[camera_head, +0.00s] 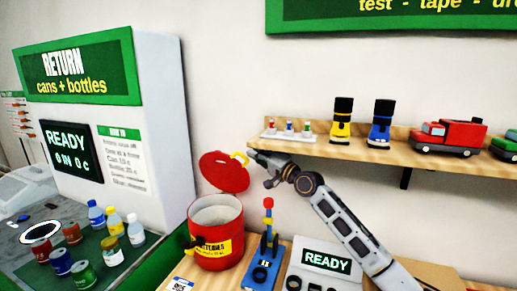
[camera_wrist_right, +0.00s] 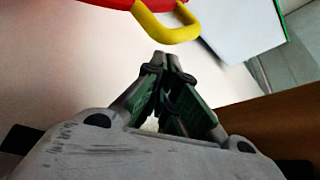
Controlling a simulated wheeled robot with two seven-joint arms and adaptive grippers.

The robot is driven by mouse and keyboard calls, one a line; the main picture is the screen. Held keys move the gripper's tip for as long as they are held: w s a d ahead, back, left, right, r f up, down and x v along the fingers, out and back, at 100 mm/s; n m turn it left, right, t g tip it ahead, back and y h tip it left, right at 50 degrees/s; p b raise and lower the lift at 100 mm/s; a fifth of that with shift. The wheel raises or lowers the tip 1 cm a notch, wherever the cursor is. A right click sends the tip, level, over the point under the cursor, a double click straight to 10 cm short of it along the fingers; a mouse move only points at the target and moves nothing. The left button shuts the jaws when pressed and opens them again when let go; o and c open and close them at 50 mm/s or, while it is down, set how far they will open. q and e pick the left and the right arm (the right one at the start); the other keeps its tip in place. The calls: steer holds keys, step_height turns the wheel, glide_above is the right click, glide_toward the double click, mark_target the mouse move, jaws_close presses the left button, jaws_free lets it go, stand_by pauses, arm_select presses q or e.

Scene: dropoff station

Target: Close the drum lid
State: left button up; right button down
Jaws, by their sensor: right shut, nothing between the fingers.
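The red drum (camera_head: 216,236) stands on the wooden counter with its mouth open and a yellow label on its front. Its red lid (camera_head: 224,173) is tilted up at the back of the rim, with a yellow handle (camera_head: 241,158) at its upper right. My right gripper (camera_head: 254,153) is shut and empty, right next to the handle. In the right wrist view, the shut fingertips (camera_wrist_right: 168,55) are just below the yellow handle (camera_wrist_right: 170,28), with a small apparent gap. The red lid edge (camera_wrist_right: 105,3) shows at the top. My left gripper is not in view.
A wooden shelf (camera_head: 305,146) with torches and a red toy truck (camera_head: 448,136) runs above my right arm. A blue device (camera_head: 262,272) and a READY display (camera_head: 326,262) stand right of the drum. Bottles and cans crowd the return machine (camera_head: 160,110) at left.

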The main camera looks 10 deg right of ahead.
steer(key=shift+s+a+f, duration=0.2)
steer(key=shift+s+a, duration=0.05)
steer(key=shift+s, duration=0.1)
steer(key=shift+a+f, duration=0.1)
steer(key=shift+a, duration=0.1)
stand_by(0.4)
